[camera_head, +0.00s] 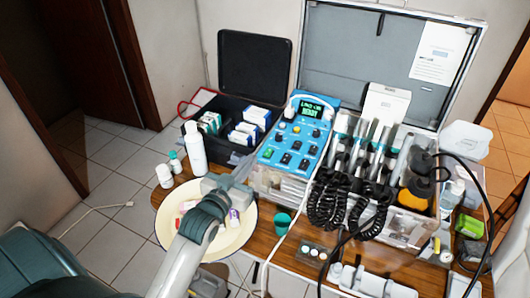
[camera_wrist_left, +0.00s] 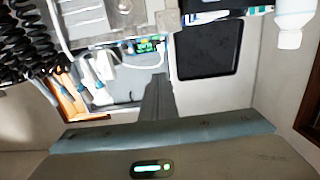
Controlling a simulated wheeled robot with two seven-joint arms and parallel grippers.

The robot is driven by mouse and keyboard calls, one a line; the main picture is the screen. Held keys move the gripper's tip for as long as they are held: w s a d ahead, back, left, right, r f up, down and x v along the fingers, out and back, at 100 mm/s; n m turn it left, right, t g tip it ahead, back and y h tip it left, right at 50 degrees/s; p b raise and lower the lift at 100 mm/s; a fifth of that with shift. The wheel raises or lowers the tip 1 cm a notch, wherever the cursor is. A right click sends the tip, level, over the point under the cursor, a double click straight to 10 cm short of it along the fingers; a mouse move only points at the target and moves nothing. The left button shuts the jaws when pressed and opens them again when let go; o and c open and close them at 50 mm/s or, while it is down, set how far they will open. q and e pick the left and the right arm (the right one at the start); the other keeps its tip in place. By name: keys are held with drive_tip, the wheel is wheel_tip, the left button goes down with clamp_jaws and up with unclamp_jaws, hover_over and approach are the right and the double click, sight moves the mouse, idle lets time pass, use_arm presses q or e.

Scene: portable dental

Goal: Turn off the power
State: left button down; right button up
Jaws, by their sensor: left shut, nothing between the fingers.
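The blue control unit (camera_head: 297,140) stands at the middle of the table, between the black case and the silver case. Its small display (camera_head: 311,108) is lit green with text, and coloured buttons and knobs cover its sloping face. I cannot tell which control is the power switch. My left gripper (camera_head: 243,172) is shut and empty, over the cream plate's far edge and just left of the unit. In the left wrist view the shut fingers (camera_wrist_left: 157,82) point up the picture, with a lit green display (camera_wrist_left: 147,45) beyond them. My right gripper is not in view.
A cream round plate (camera_head: 178,247) with small items lies under my left arm. A white bottle (camera_head: 195,150) stands behind it. The black case (camera_head: 253,65) is open at the back. Coiled black cords (camera_head: 340,205) and handpieces crowd the silver case at the right.

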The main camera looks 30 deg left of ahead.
use_arm(q)
drive_tip(key=p, duration=0.3)
hover_over(265, 159)
drive_tip(key=s, duration=0.1)
drive_tip(key=shift+f, duration=0.25)
drive_tip(key=shift+w+f, duration=0.25)
drive_tip(key=shift+f, duration=0.3)
drive_tip(key=shift+w+f, duration=0.2)
drive_tip(key=shift+f, duration=0.35)
drive_tip(key=shift+w+f+p, duration=0.1)
drive_tip(key=shift+f+p, duration=0.2)
drive_tip(key=shift+f, duration=0.75)
